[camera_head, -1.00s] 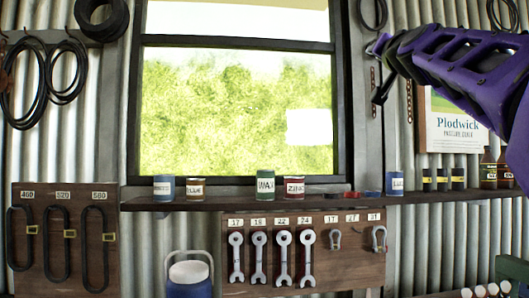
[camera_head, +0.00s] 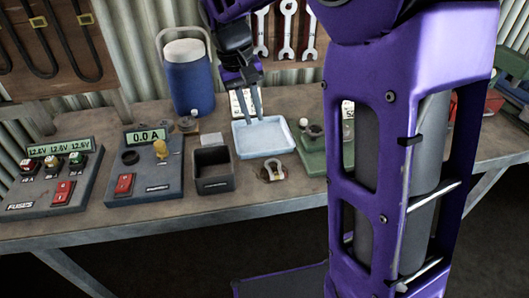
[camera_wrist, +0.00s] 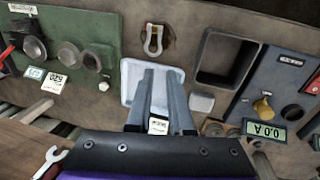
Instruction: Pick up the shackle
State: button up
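The shackle (camera_head: 271,171) lies on the bench in front of the pale blue tray (camera_head: 263,138). It is a small metal bow with a yellowish-brown part. In the wrist view the shackle (camera_wrist: 153,40) is at the top middle, beyond my fingertips and clear of them. My gripper (camera_head: 255,119) points down over the back of the tray, behind the shackle. Its two fingers (camera_wrist: 162,72) are apart, with nothing seen held between them. The tray also shows below the fingers in the wrist view (camera_wrist: 130,88).
A black open box (camera_head: 213,171) stands just left of the shackle, with the ammeter unit (camera_head: 144,175) beyond it. A green device (camera_head: 313,153) is to the right. A blue cooler (camera_head: 190,85) and wrenches (camera_head: 287,30) are behind. Bare bench lies in front of the shackle.

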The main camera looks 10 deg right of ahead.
jog(key=b, duration=0.1)
send_over(269, 169)
jog(key=a, duration=0.2)
jog(key=f, duration=1.1)
jog(key=shift+w+d+f, duration=0.2)
jog(key=shift+w+f, duration=0.05)
jog(key=shift+f, duration=0.05)
jog(key=shift+s+d+f+b, duration=0.1)
jog(key=shift+d+f, duration=0.1)
jog(key=shift+f, duration=0.7)
jog(key=shift+s+d+f+b, duration=0.1)
jog(key=shift+d+f, duration=0.1)
jog(key=shift+f, duration=0.65)
jog(key=shift+s+d+f+b, duration=0.1)
jog(key=shift+d+f, duration=0.1)
jog(key=shift+f, duration=0.7)
grip_shut()
